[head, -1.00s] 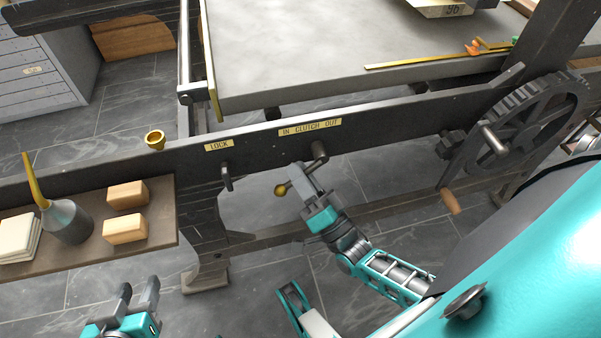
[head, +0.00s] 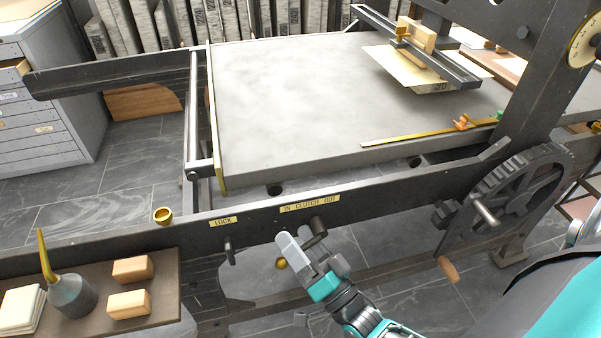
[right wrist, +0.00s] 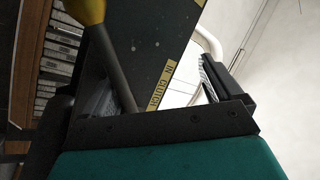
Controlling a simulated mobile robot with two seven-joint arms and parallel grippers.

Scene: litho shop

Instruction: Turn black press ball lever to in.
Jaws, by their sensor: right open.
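The black press (head: 130,232) has a dark clutch lever (head: 318,227) on its side rail, with a brass ball (head: 281,263) at its end. The lever hangs down and left, below the plate (head: 310,204) reading "IN CLUTCH OUT". My right gripper (head: 312,252) is open at the lever, its fingers partly hiding the shaft. In the right wrist view, the shaft (right wrist: 118,75) and ball (right wrist: 86,10) show between the open fingers, nearer the left one; I cannot tell whether they touch. My left gripper is out of view.
A second dark handle (head: 229,250) hangs under the "LOCK" plate (head: 223,221), left of the clutch lever. A geared wheel (head: 515,195) with a wooden-handled crank (head: 448,270) is at right. A shelf (head: 165,305) with blocks and an oil can is at left.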

